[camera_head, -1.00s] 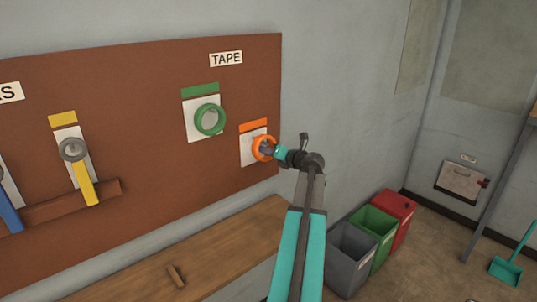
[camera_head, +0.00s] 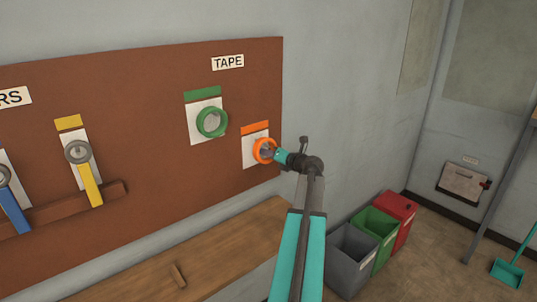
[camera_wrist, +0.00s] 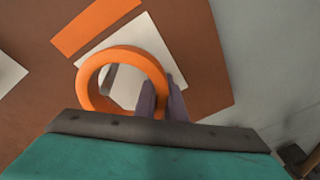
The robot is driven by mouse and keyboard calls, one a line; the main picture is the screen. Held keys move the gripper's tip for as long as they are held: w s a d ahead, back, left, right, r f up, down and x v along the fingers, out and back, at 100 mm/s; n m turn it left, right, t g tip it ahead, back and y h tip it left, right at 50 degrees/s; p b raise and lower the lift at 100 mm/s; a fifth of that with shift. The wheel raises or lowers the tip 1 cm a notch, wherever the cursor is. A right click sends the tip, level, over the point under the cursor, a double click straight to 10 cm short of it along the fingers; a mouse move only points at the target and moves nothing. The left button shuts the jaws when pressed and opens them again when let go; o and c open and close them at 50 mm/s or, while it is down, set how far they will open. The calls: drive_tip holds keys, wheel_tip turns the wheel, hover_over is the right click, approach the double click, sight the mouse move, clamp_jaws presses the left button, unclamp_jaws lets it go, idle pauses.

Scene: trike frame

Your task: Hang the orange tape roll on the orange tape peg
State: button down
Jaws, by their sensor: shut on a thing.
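The orange tape roll (camera_head: 256,152) is at the white card (camera_head: 248,153) under the orange label (camera_head: 255,127), at the right end of the brown board. My gripper (camera_head: 272,153) is shut on the roll's right side. In the wrist view the roll (camera_wrist: 85,88) faces the card, with my grey fingers (camera_wrist: 161,95) at its right rim. A grey shape that looks like the peg (camera_wrist: 109,80) shows inside the roll's hole, towards its left. I cannot tell whether the roll is around the peg or only in front of it.
A green tape roll (camera_head: 201,123) hangs up and left under a green label. The brown board (camera_head: 140,120) carries spanner-like tools further left. A wooden bench (camera_head: 215,258) runs below. Grey, green and red bins (camera_head: 352,247) stand at right.

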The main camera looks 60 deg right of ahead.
drive_tip(key=shift+w+a+f, duration=0.1)
drive_tip(key=shift+w+f, duration=0.1)
drive_tip(key=shift+w, duration=0.1)
drive_tip(key=c, duration=1.7)
unclamp_jaws()
drive_tip(key=shift+c, duration=0.2)
drive_tip(key=shift+s, duration=0.1)
drive_tip(key=b+v, duration=0.4)
drive_tip(key=v, duration=1)
drive_tip(key=shift+s+d, duration=0.3)
drive_tip(key=shift+d, duration=0.05)
drive_tip(key=shift+f, duration=0.1)
